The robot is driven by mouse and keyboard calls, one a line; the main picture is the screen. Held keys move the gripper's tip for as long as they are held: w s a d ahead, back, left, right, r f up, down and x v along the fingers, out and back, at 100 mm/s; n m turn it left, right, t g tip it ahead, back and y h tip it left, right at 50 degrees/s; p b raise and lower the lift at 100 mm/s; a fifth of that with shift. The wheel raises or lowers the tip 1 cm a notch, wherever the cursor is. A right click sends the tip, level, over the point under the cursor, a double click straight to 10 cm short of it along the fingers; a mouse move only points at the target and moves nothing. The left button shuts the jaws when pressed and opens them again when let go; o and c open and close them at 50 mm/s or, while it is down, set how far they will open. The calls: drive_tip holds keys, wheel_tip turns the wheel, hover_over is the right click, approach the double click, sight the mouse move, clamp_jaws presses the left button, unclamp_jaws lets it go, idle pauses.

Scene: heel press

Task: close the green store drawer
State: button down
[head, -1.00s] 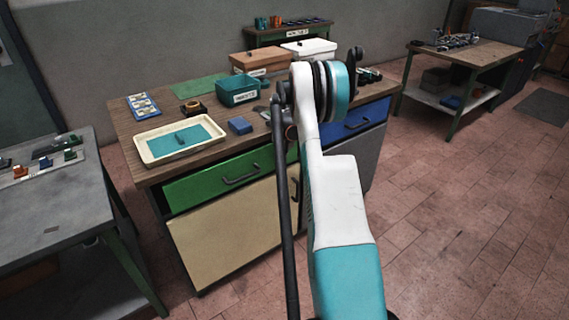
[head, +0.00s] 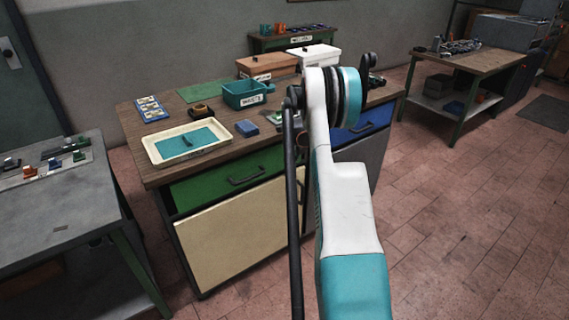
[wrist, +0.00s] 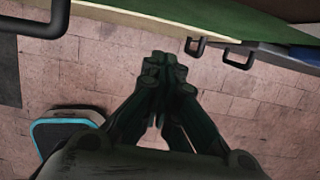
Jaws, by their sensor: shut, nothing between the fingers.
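The green store drawer (head: 215,182) is in the front of the wooden-topped bench, above a beige cupboard door, with a dark bar handle (head: 246,179). I cannot tell how far it stands out. My arm covers its right end in the head view. In the wrist view a green front (wrist: 225,18) runs along the top, with a dark handle (wrist: 38,22) close at upper left. My gripper (wrist: 165,72) is shut and empty, over the floor and below the green front in the picture, apart from the handle. The head view does not show my gripper behind the arm.
The blue drawer (head: 362,128) is right of the green one. A cream tray (head: 160,152), a teal box (head: 240,93) and a blue block (head: 246,127) are on the bench. A grey table (head: 60,215) stands at left.

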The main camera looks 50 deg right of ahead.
drive_tip(key=p+v, duration=0.3)
drive_tip(key=v, duration=0.7)
drive_tip(key=shift+p, duration=0.35)
